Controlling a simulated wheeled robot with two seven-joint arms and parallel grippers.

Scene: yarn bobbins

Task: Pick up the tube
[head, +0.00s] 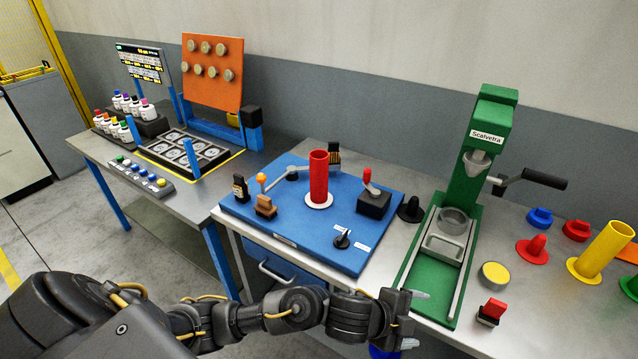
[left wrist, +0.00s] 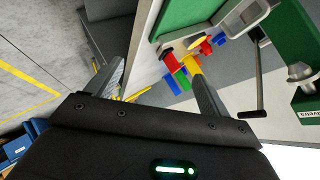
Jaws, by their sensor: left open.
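A red tube (head: 319,176) stands upright on a round white base on the blue board (head: 289,238). A yellow tube (head: 606,249) stands tilted in the picture on a yellow flange at the far right. My left gripper (head: 413,318) is at the table's front edge, in front of the green press, apart from both tubes. It is open with nothing between its fingers, and it also shows in the left wrist view (left wrist: 160,70). Small yellow, red, blue and green parts (left wrist: 192,64) show beyond the fingers there. My right gripper is not in view.
The green press (head: 487,150) with a lever handle (head: 543,179) stands right of the blue board. Red, blue and yellow pieces lie right of it. A black block with a red knob (head: 373,203) and a wooden block (head: 265,207) flank the red tube. Bottles stand on the left table.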

